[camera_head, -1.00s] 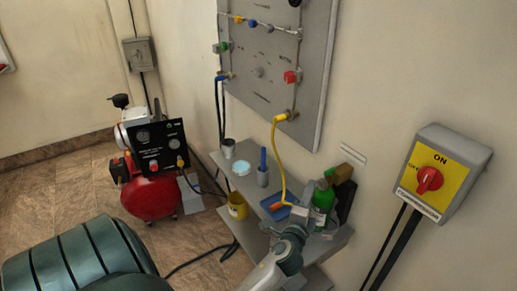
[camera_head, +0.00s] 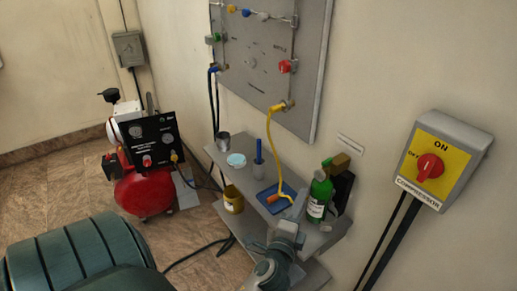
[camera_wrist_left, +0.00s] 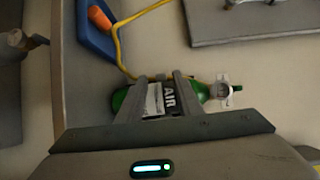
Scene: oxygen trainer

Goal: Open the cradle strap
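The green bottle (camera_head: 318,197) stands upright at the right end of the grey shelf, in front of a dark cradle or backing (camera_head: 343,187). In the left wrist view the bottle (camera_wrist_left: 205,92) lies across the picture, with part of an AIR label showing. I cannot make out the cradle strap; it may be hidden by my fingers or too small. My left gripper (camera_head: 295,210) is left of and in front of the bottle. In the wrist view its fingers (camera_wrist_left: 169,76) are apart, with the bottle's label behind and between them; nothing is clearly held. My right gripper is not in view.
A yellow hose (camera_head: 272,150) hangs from the wall panel (camera_head: 262,95). The compressor switch box (camera_head: 440,160) is on the right wall.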

